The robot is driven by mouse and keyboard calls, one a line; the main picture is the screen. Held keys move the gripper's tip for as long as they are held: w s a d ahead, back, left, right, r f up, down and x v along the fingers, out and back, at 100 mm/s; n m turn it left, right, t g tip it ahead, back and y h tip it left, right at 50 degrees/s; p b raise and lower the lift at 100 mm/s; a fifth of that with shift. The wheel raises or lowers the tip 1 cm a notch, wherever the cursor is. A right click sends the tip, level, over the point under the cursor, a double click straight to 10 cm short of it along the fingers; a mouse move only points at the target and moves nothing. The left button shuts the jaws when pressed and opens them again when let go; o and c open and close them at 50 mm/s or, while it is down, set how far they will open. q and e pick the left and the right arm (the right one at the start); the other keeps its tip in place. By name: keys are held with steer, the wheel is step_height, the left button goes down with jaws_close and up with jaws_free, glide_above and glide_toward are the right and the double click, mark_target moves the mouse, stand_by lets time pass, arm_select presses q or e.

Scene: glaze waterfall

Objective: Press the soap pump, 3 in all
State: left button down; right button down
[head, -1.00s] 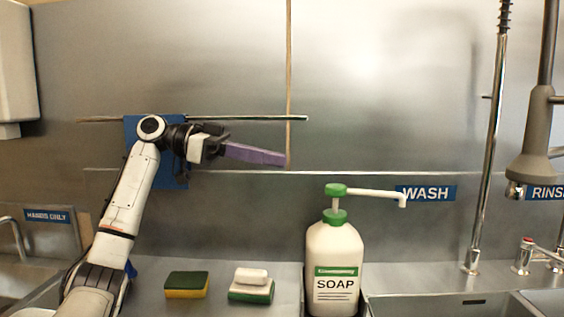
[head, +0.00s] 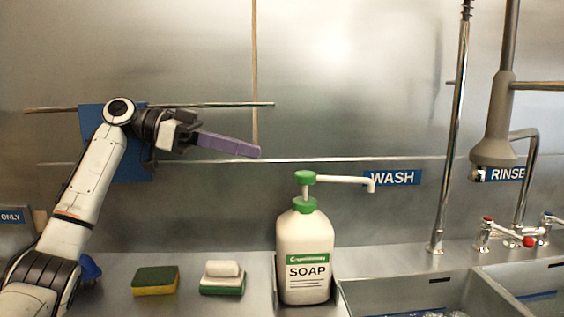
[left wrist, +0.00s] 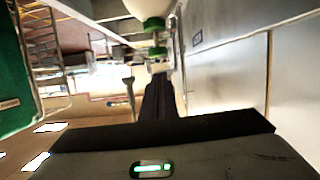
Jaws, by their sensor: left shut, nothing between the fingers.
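A white soap bottle (head: 304,258) with a green collar stands upright on the steel counter. Its green pump head (head: 305,178) is raised on a short white stem, with the long white spout pointing right. My left gripper (head: 257,152) is shut and empty, its purple fingers pointing right. In the picture it sits above and to the left of the pump head, apart from it. In the left wrist view the dark shut fingers (left wrist: 158,98) point toward the green-and-white pump (left wrist: 157,50) and bottle. My right gripper is not in view.
Two sponges, one green and yellow (head: 155,281) and one with a white bar on it (head: 222,284), lie left of the bottle. A sink (head: 425,292) and taps (head: 515,235) are at right. The steel wall (head: 330,110) stands behind.

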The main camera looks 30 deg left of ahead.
arm_select(q)
steer(key=p+x, duration=0.1)
steer(key=x, duration=0.9)
stand_by(0.3)
